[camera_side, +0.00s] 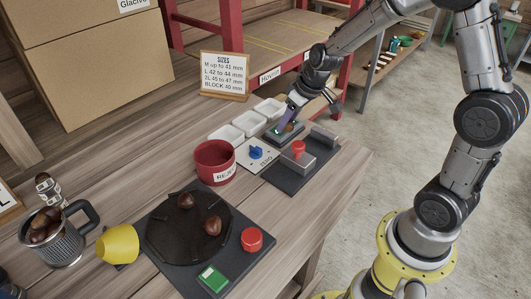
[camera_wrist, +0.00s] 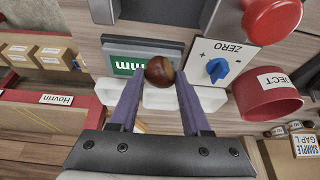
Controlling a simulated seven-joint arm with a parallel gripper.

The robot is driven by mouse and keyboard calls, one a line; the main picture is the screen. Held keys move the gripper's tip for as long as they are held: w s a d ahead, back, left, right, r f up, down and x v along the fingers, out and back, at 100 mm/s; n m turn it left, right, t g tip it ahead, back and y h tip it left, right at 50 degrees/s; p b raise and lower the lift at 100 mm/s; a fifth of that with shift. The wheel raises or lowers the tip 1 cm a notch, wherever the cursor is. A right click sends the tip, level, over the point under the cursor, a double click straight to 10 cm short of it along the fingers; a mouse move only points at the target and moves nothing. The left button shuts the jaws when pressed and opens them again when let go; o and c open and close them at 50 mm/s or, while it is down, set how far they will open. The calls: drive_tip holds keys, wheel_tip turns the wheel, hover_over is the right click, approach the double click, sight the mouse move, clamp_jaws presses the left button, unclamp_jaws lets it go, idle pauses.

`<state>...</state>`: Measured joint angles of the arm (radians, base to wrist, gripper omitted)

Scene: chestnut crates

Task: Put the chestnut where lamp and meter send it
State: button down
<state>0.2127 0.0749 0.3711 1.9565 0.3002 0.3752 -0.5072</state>
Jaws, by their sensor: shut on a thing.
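My gripper (camera_wrist: 158,82) is shut on a brown chestnut (camera_wrist: 161,69), held between its fingertips. In the side view my gripper (camera_side: 293,112) is over the meter area, with the chestnut (camera_side: 289,127) small at its tips. The meter's green display (camera_wrist: 124,66) shows "mm"; the chestnut is in front of its edge and I cannot read a number. Three white trays (camera_side: 247,131) stand in a row beside the meter. A red REJECT bin (camera_side: 214,178) stands nearer the camera. No lamp is clearly identifiable; a red dome (camera_side: 298,147) tops the grey measuring device.
A blue knob (camera_side: 255,152) sits on the ZERO plate. A sizes sign (camera_side: 224,88) stands behind the trays.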

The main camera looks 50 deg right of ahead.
drive_tip(key=shift+d, duration=0.3)
drive_tip(key=shift+s, duration=0.1)
